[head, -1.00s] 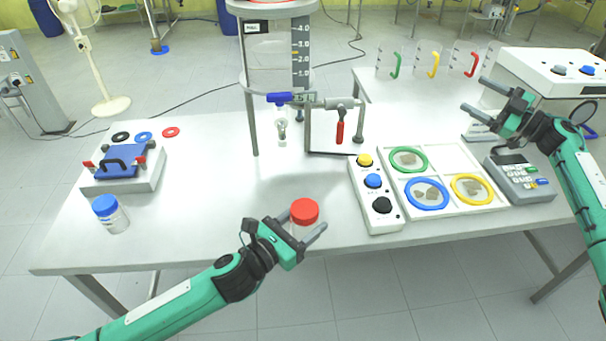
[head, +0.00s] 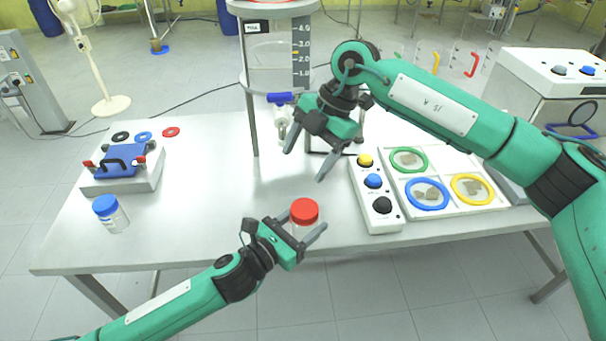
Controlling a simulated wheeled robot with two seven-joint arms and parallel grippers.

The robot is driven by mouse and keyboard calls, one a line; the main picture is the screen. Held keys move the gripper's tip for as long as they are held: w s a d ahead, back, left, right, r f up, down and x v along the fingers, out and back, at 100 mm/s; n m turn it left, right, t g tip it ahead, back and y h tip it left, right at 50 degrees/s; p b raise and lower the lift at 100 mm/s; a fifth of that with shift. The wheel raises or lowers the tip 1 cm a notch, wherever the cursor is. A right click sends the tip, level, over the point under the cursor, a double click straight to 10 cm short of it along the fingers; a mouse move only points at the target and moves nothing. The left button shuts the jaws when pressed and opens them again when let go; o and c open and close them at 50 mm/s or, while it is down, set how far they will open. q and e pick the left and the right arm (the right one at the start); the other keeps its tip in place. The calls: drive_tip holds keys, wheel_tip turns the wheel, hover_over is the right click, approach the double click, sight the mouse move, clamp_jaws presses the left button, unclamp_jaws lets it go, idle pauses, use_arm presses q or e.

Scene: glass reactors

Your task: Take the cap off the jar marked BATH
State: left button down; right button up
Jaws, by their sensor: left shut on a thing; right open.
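A jar (head: 298,231) with a red cap (head: 304,211) is at the front edge of the table. My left gripper (head: 306,237) is shut on this jar, its fingers on either side below the cap. Any marking on it is hidden. A second jar (head: 115,220) with a blue cap (head: 104,205) stands at the left of the table; its label is too small to read. My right gripper (head: 305,165) is open and empty, pointing down above and behind the red-capped jar, apart from it.
A button box (head: 362,196) and a white tray (head: 452,207) with coloured rings are right of the jar. A reactor stand (head: 252,120) is behind my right gripper. A blue-lidded box (head: 150,182) is at the left. The table's middle left is clear.

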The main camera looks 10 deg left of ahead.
sight(304, 208)
drive_tip(key=s+h, duration=0.1)
drive_tip(key=s+f+t+h, duration=0.1)
drive_tip(key=s+h, duration=0.1)
drive_tip(key=shift+a+f, duration=0.15)
drive_tip(key=shift+a, duration=0.2)
drive_tip(key=shift+s+d+f+t+h, duration=0.2)
drive_tip(key=shift+s+f+t+h, duration=0.15)
drive_tip(key=shift+t+h, duration=0.3)
wheel_tip(304, 208, down, 8)
drive_tip(key=shift+c, duration=0.2)
